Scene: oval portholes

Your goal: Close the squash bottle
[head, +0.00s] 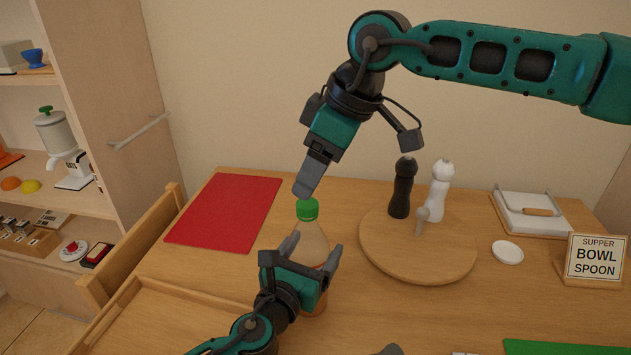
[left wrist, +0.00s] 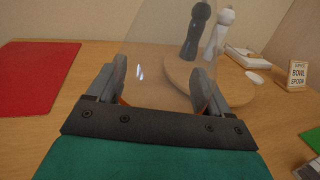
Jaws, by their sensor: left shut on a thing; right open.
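The squash bottle (head: 311,241) stands upright on the table, clear with orange liquid low down. My left gripper (head: 312,251) is shut around its body; in the left wrist view the clear bottle wall (left wrist: 165,55) lies between the two fingers (left wrist: 162,92). A green cap (head: 307,209) sits at the bottle's top; I cannot tell whether it is screwed tight. My right gripper (head: 304,190) points down with its fingertips right above the cap, open. Its fingers overlap in this view, and I cannot tell whether they touch the cap.
A round wooden board (head: 418,262) with a black mill (head: 402,188) and a white mill (head: 438,190) stands right of the bottle. A red mat (head: 225,212) lies left. A wooden tray (head: 150,293) is at front left. A sign (head: 595,260) stands far right.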

